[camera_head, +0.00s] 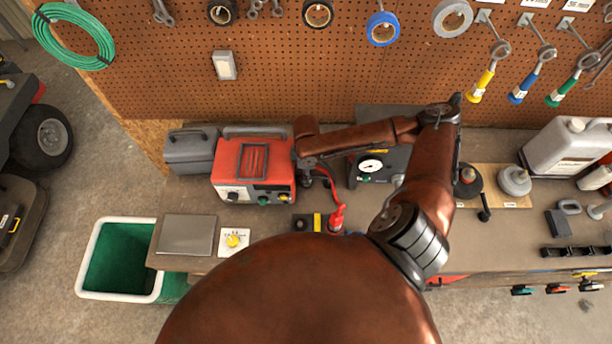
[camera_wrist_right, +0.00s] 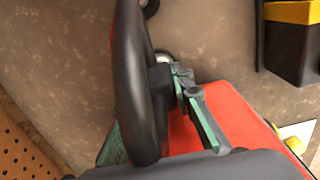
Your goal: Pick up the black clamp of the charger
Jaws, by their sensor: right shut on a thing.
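The red charger (camera_head: 228,178) stands on the bench, left of centre in the head view. My right arm reaches to its right side, and its gripper is mostly hidden there. In the right wrist view my right gripper (camera_wrist_right: 164,88) has green-edged fingers shut on the black clamp (camera_wrist_right: 134,75), whose thick curved black part fills the left side. The far finger is partly covered by it. The charger's red housing (camera_wrist_right: 235,118) is close beside the fingers. The red clamp (camera_head: 338,218) stands nearer the bench's front edge. My left gripper is out of view.
A grey case (camera_head: 190,152) is left of the charger, and a gauge unit (camera_head: 385,168) is right of it. A black-and-yellow block (camera_head: 305,223) and a yellow-button plate (camera_head: 234,241) lie in front. A pegboard (camera_head: 290,80) rises behind. A green-lined bin (camera_head: 118,262) is at left.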

